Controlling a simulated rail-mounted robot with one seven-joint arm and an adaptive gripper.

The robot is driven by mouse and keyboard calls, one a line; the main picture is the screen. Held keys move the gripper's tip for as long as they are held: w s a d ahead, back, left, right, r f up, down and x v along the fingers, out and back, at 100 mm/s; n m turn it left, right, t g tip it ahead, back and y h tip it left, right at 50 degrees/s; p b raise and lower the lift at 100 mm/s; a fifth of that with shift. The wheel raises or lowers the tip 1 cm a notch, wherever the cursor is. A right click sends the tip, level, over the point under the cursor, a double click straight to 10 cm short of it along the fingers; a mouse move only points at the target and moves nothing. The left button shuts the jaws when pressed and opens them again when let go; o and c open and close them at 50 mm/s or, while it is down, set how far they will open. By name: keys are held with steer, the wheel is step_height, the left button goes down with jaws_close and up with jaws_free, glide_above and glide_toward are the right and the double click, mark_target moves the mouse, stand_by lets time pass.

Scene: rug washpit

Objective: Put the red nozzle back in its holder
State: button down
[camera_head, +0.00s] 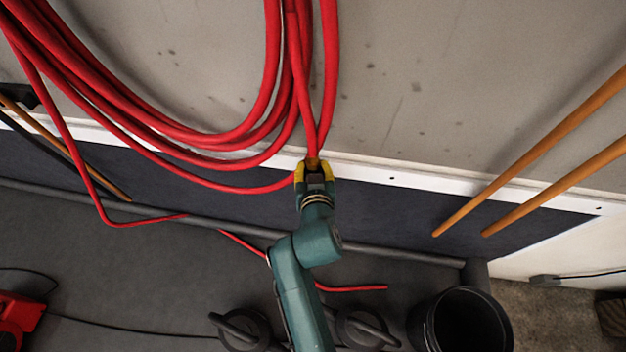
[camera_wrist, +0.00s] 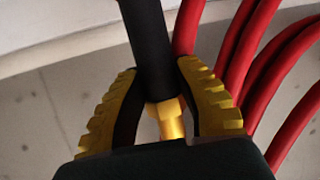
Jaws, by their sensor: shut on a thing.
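My gripper (camera_head: 314,170) is in front of the wall, at the lower end of the hanging red hose loops. In the wrist view its yellow fingers (camera_wrist: 158,72) are closed around a black tube (camera_wrist: 150,40) with a brass fitting (camera_wrist: 170,118) at its near end. This looks like the nozzle, but I see no red on it. The tube points away from the palm, and its far end is out of the picture. In the head view the gripper mostly hides it. I cannot make out the nozzle's holder in either view.
Red hose loops (camera_head: 200,135) hang close beside my gripper; they also show in the wrist view (camera_wrist: 262,60). Two wooden poles (camera_head: 545,150) lean at right. A black bucket (camera_head: 465,322) stands at lower right. A grey pipe (camera_head: 400,253) runs along the wall's foot.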

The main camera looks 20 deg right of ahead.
steer(key=shift+w+f+b, duration=0.15)
steer(key=shift+f+b, duration=0.25)
steer(key=shift+f, duration=1.75)
steer(key=c, duration=0.8)
jaws_free()
steer(key=shift+c, duration=0.2)
steer(key=shift+r+p, duration=0.3)
steer(key=shift+p, duration=0.05)
steer(key=v, duration=1.2)
step_height(320, 180, up, 20)
steer(key=w+a+t+y, duration=0.1)
steer(key=w+a+t, duration=0.15)
steer(key=t, duration=0.25)
steer(key=s+a+r+n+t+y, duration=0.1)
steer(key=s+r+n+t, duration=0.1)
steer(key=r, duration=0.6)
steer(key=s+a+r+n+t+y, duration=0.2)
steer(key=s+r, duration=0.1)
steer(key=r, duration=0.5)
steer(key=shift+s+a+r+t, duration=0.2)
steer(key=shift+s+r+t, duration=0.1)
steer(key=shift+r, duration=0.1)
